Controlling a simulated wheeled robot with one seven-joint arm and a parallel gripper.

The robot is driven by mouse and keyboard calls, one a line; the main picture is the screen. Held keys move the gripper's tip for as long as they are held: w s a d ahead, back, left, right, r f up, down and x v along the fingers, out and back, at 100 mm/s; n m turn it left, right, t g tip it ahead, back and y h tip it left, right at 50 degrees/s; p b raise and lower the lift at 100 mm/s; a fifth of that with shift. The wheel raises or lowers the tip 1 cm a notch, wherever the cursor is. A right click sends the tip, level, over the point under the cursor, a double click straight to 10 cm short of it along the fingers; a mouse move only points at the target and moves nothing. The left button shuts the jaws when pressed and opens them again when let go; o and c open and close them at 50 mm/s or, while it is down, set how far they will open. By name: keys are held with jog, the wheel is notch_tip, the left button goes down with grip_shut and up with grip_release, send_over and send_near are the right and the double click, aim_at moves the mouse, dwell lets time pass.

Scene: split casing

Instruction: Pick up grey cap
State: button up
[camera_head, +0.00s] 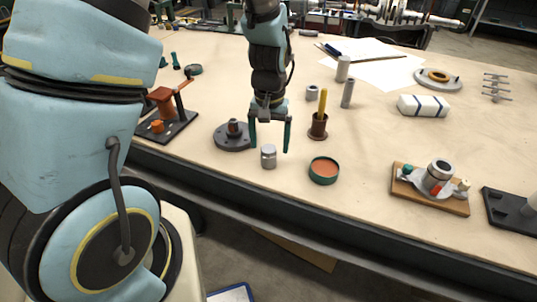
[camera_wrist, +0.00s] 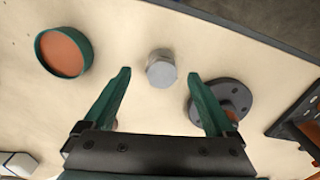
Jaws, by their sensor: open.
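The grey cap (camera_head: 268,157) is a small grey cylinder standing on the table near the front edge. It also shows in the wrist view (camera_wrist: 161,69), just beyond the fingertips and between their lines. My gripper (camera_head: 270,149) is above the table with its two green fingers pointing down, open and empty. In the wrist view my gripper (camera_wrist: 162,75) has its fingers spread wide, one to each side of the cap. The fingers look apart from the cap.
A dark flanged disc (camera_head: 233,136) stands close left of the cap, and a green-rimmed dish (camera_head: 324,171) close right. A brown cup (camera_head: 318,127) with a yellow handle is behind. The wooden fixture (camera_head: 430,190) is farther right. The table's front edge is near.

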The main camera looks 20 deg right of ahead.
aim_at(269, 148)
jog(key=shift+w+f+p, duration=0.15)
jog(key=shift+f+p, duration=0.55)
jog(key=shift+f, duration=1.6)
grip_shut()
